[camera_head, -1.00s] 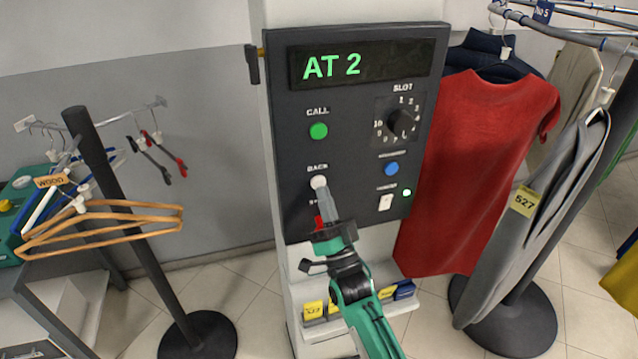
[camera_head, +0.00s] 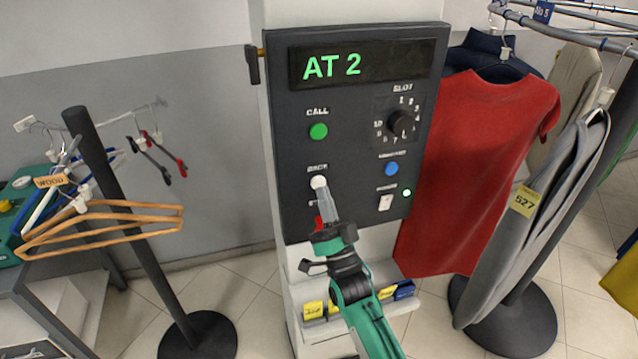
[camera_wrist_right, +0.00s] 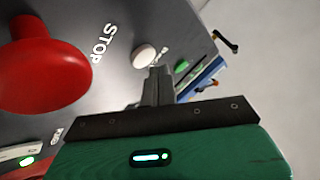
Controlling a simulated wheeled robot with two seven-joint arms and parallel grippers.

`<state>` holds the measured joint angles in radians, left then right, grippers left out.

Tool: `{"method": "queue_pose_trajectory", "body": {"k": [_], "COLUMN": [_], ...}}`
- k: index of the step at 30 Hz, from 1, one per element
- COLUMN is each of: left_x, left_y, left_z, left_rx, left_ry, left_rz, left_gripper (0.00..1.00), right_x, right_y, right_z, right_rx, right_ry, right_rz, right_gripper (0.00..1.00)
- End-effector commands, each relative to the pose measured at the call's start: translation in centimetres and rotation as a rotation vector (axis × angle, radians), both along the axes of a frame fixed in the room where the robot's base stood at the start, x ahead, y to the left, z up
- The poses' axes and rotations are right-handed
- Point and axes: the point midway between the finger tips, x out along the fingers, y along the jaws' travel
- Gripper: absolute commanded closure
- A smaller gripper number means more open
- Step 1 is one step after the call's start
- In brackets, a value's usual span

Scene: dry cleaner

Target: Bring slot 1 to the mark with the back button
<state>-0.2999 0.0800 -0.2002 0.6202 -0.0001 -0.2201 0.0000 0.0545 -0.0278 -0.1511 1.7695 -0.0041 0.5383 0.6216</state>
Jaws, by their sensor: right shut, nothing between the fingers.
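The dark control panel (camera_head: 352,130) stands upright ahead, and its display (camera_head: 360,65) reads "AT 2" in green. The white back button (camera_head: 319,182) is at the panel's left side, below the green call button (camera_head: 318,131). My right gripper (camera_head: 326,196) is shut and empty, its fingertips at the lower edge of the back button; I cannot tell whether they touch. In the wrist view the right fingertips (camera_wrist_right: 158,72) point at the white button (camera_wrist_right: 144,54). The slot dial (camera_head: 400,123) is at the panel's right. My left gripper is not in view.
The red stop button (camera_head: 319,222) sits just below the back button, partly behind my gripper, and looms large in the wrist view (camera_wrist_right: 38,66). A blue button (camera_head: 391,169) and a white switch (camera_head: 385,202) are at right. A red garment (camera_head: 480,160) hangs close beside the panel.

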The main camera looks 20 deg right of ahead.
Motion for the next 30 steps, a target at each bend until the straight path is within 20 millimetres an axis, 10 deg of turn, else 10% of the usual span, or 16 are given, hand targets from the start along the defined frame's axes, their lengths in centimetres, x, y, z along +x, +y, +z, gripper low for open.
{"method": "queue_pose_trajectory", "body": {"k": [30], "left_x": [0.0], "left_y": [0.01], "left_z": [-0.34], "left_rx": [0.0], "left_ry": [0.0], "left_rz": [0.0], "left_gripper": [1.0], "right_x": [0.85], "right_y": [0.02], "right_z": [0.03], "right_rx": [0.0], "right_ry": [0.0], "right_rz": [0.0], "right_gripper": [1.0]}}
